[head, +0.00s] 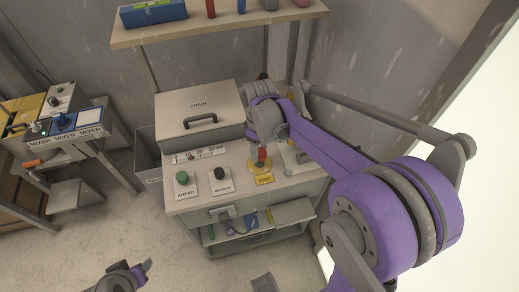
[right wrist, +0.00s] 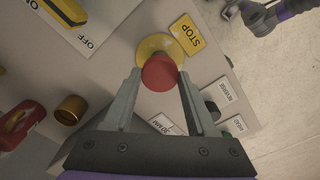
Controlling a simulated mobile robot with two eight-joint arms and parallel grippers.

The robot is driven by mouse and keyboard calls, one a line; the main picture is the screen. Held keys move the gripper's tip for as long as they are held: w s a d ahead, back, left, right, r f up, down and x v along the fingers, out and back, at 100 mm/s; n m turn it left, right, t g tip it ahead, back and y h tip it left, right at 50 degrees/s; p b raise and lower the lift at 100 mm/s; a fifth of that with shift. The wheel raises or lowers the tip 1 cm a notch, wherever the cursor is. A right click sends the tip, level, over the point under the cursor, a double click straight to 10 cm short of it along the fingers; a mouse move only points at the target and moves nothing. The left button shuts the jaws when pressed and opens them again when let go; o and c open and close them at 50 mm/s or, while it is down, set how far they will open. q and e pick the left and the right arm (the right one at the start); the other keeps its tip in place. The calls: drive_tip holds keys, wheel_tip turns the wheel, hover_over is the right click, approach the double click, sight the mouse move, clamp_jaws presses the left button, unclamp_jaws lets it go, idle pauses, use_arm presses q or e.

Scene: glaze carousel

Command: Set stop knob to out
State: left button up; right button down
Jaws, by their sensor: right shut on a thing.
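The red stop knob (right wrist: 160,73) sits in a round yellow collar (right wrist: 157,44) beside a yellow STOP label (right wrist: 188,34). In the head view the red knob (head: 262,155) stands on the cabinet top, partly hidden by my right gripper (head: 263,146). In the right wrist view my right gripper (right wrist: 158,78) has its two fingers closed on either side of the knob. My left gripper (head: 147,266) is low at the left in the head view, away from the cabinet; its finger gap is unclear.
A green AHEAD button (head: 182,178) and a black REVERSE button (head: 219,173) stand left of the knob. A grey drain box (head: 199,104) with a handle is behind. A brass cylinder (right wrist: 70,110) and a yellow switch (right wrist: 66,10) are near the knob. Open floor lies in front.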

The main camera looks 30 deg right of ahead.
sight(260, 153)
drive_tip(key=shift+c, duration=1)
unclamp_jaws()
wheel_tip(260, 153, up, 11)
drive_tip(key=shift+p, duration=0.45)
drive_tip(key=s+a+f+m+t+p, duration=0.1)
drive_tip(key=s+a+f+m+t, duration=0.1)
drive_tip(key=s, duration=0.6)
drive_tip(key=s+a+f+m+t+p, duration=0.1)
drive_tip(key=s+a+f+m+t, duration=0.2)
drive_tip(key=s, duration=0.4)
drive_tip(key=shift+s+a+f+m, duration=0.35)
drive_tip(key=shift+a+f+m, duration=0.35)
drive_tip(key=shift+a+f, duration=0.25)
